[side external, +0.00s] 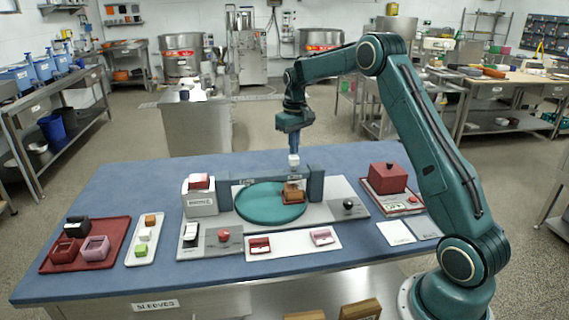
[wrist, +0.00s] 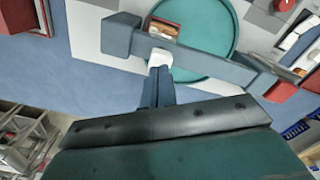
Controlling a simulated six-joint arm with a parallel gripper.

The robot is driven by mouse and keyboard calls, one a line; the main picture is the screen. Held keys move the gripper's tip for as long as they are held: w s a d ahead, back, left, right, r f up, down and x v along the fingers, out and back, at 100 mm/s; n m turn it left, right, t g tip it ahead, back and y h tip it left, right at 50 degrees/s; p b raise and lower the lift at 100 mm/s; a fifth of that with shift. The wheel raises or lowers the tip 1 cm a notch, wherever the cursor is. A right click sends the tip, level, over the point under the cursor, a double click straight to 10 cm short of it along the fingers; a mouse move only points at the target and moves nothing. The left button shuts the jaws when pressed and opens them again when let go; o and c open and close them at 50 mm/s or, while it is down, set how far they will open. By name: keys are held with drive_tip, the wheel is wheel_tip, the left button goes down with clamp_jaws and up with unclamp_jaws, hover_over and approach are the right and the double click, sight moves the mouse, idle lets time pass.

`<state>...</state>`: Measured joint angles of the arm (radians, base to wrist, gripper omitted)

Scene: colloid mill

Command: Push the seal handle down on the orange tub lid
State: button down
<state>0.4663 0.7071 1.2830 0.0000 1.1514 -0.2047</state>
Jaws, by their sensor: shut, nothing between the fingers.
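A small orange-brown tub (side external: 292,195) sits near the right edge of the round green plate (side external: 262,204). It also shows in the wrist view (wrist: 165,31), beyond my fingertips, with a reddish part along its far side. The lid and its seal handle are too small to tell apart. My gripper (side external: 293,161) is shut and empty, pointing down above the tub with a gap visible below the tips.
Blue-grey posts (side external: 315,183) stand beside the green plate, close to the tub. A red box (side external: 388,177) stands to the right and a grey box with a red top (side external: 200,198) to the left. A red tray (side external: 117,249) holds several small blocks. Blue table at back left is clear.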

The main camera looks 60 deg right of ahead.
drive_tip(key=shift+f, duration=1.25)
idle(1.3)
drive_tip(key=shift+r, duration=3.8)
drive_tip(key=shift+r, duration=0.55)
idle(1.1)
